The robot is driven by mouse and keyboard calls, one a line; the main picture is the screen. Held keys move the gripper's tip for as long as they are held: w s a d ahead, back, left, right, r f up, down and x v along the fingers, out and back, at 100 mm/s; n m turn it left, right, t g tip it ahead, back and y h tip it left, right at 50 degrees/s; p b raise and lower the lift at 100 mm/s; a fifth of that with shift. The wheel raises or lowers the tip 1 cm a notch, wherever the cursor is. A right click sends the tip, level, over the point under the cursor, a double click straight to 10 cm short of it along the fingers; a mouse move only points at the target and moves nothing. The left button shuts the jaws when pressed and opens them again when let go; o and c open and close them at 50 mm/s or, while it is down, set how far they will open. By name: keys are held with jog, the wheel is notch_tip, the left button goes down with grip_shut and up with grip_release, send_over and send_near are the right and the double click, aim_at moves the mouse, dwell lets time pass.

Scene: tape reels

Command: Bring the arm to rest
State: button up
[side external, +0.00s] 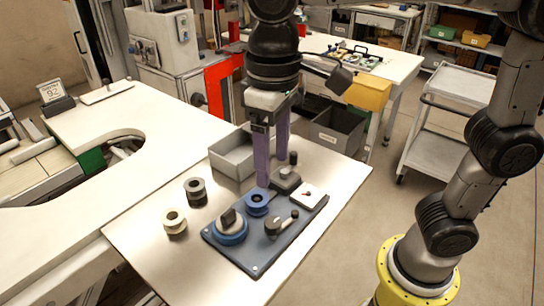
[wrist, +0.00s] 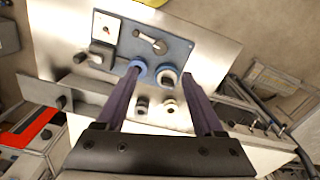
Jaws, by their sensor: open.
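My gripper (side external: 271,172) is open and empty, with its two long purple fingers pointing down over the far side of the blue board (side external: 250,262). In the wrist view the gripper (wrist: 160,74) spans the near edge of the board. On the board are a small blue reel (side external: 257,198), a larger blue reel (side external: 231,238) with a grey piece on top, a grey crank (side external: 274,223) and a white square plate (side external: 309,194). A grey block with a black knob (side external: 286,181) stands by the fingers. Whether the fingers touch anything is unclear.
A dark grey reel (side external: 196,194) and a cream reel (side external: 174,222) stand left of the board on the pale table (side external: 140,236). A grey bin (side external: 231,160) is behind. Darker bins (side external: 336,134) sit at the table's back. The front left tabletop is clear.

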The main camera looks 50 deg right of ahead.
jog(key=s+d+r+m+t, duration=0.1)
jog(key=s+d+m+t, duration=0.3)
jog(key=d, duration=0.9)
jog(key=s+d+f+n+t, duration=0.1)
jog(key=s+d+f, duration=0.3)
jog(key=f, duration=0.3)
jog(key=shift+s+t, duration=0.3)
jog(key=shift+s, duration=0.45)
